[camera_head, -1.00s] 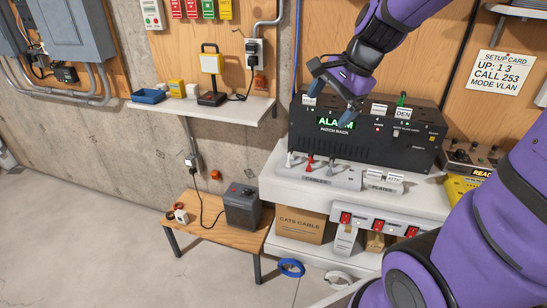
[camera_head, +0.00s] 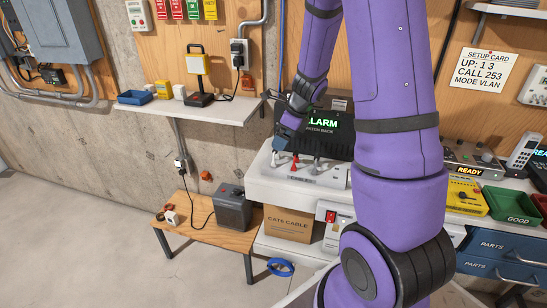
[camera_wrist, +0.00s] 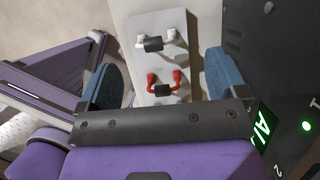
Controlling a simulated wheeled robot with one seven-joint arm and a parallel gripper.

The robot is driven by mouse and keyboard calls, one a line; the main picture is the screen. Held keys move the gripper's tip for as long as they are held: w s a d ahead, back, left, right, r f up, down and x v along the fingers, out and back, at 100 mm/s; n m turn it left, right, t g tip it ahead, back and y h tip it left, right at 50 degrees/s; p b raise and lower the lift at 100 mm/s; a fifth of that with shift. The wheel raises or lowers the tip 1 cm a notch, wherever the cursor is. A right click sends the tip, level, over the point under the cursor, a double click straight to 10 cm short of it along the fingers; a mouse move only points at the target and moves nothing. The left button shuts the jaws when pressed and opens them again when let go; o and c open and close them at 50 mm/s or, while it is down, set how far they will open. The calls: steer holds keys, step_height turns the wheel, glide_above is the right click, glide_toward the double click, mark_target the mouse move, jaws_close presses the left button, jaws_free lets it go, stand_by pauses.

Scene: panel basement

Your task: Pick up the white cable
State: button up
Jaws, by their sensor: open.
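The white cable (camera_wrist: 170,36) shows near the top of the wrist view, with white ends and a dark middle piece. It sits at the left of the light grey cable holder (camera_head: 325,179); in the head view it is small (camera_head: 274,157), close below my gripper (camera_head: 286,138). The red cable (camera_wrist: 177,78) lies beside it, nearer to the line between my blue fingertips. My gripper (camera_wrist: 160,80) is open and empty, with one finger on each side of the holder in the wrist view. The white cable appears ahead of the fingertips, not between them.
The dark patch rack (camera_head: 326,128) with a green ALARM display stands right behind the holder; my arm hides much of it. A wall shelf (camera_head: 215,112) with small items is to the left. Below are a wooden bench (camera_head: 205,232) and a cardboard box (camera_head: 288,224).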

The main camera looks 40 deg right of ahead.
mark_target(274, 153)
steer(key=shift+a+x, duration=0.15)
steer(key=shift+x, duration=1.7)
steer(key=shift+a+x, duration=0.1)
steer(key=shift+x, duration=1.75)
steer(key=shift+s, duration=0.15)
steer(key=shift+c, duration=0.5)
steer(key=shift+r, duration=0.1)
steer(key=c, duration=0.9)
